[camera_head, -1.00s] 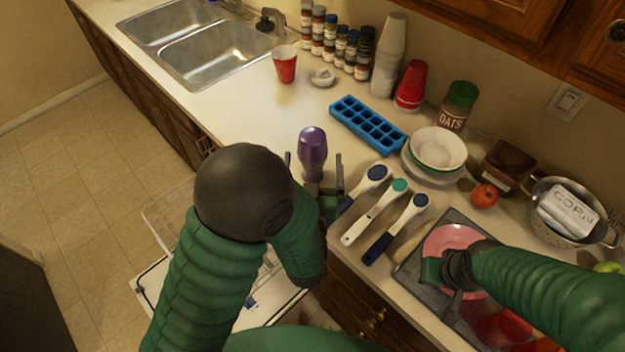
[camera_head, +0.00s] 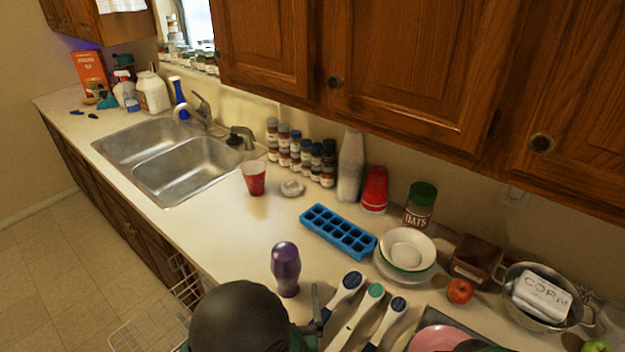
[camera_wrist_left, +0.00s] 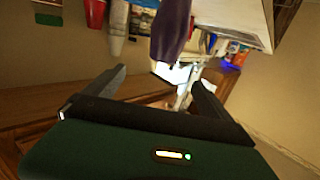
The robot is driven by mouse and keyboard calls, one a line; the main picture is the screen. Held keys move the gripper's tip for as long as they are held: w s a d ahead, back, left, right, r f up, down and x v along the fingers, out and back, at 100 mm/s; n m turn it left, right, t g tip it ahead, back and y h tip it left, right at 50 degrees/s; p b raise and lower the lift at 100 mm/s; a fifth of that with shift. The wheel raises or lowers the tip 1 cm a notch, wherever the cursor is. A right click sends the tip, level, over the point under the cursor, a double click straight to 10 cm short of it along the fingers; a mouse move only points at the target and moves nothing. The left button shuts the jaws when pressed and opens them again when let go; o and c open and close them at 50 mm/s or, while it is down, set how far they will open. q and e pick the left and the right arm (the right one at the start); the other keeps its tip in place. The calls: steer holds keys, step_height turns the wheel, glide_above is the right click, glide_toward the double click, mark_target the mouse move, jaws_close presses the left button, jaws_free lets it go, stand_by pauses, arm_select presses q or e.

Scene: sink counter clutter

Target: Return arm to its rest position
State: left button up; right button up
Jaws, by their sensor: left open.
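My left gripper shows only in part in the head view, with one finger (camera_head: 316,302) just right of the purple bottle (camera_head: 285,268). The dark round part of my left arm hides the rest. In the left wrist view the left gripper (camera_wrist_left: 160,88) is open, its two fingers apart with nothing held between them. The purple bottle (camera_wrist_left: 171,30) shows there beyond the fingertips. In the head view it stands upright on the counter (camera_head: 225,235).
Several blue, white and green-marked scoops (camera_head: 362,308) lie right of the left gripper. A blue ice tray (camera_head: 338,232), red cup (camera_head: 254,178), bowls (camera_head: 407,249) and pink plate (camera_head: 440,338) are on the counter. A dish rack (camera_head: 150,322) is at the lower left.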

arm_select(q)
step_height(320, 180, down, 6)
steer(key=a+f+g+h, duration=0.1)
steer(key=a+g+h, duration=0.15)
steer(key=g, duration=0.45)
steer(key=s+a+m+g, duration=0.1)
steer(key=s+a+g, duration=0.2)
steer(key=s, duration=0.3)
steer(key=s+a+m+g, duration=0.1)
steer(key=s+a+g, duration=0.3)
steer(key=s, duration=0.3)
steer(key=shift+s+a+f+g, duration=0.2)
steer(key=shift+a+g, duration=0.1)
steer(key=shift+g, duration=0.2)
steer(key=shift+h, duration=0.25)
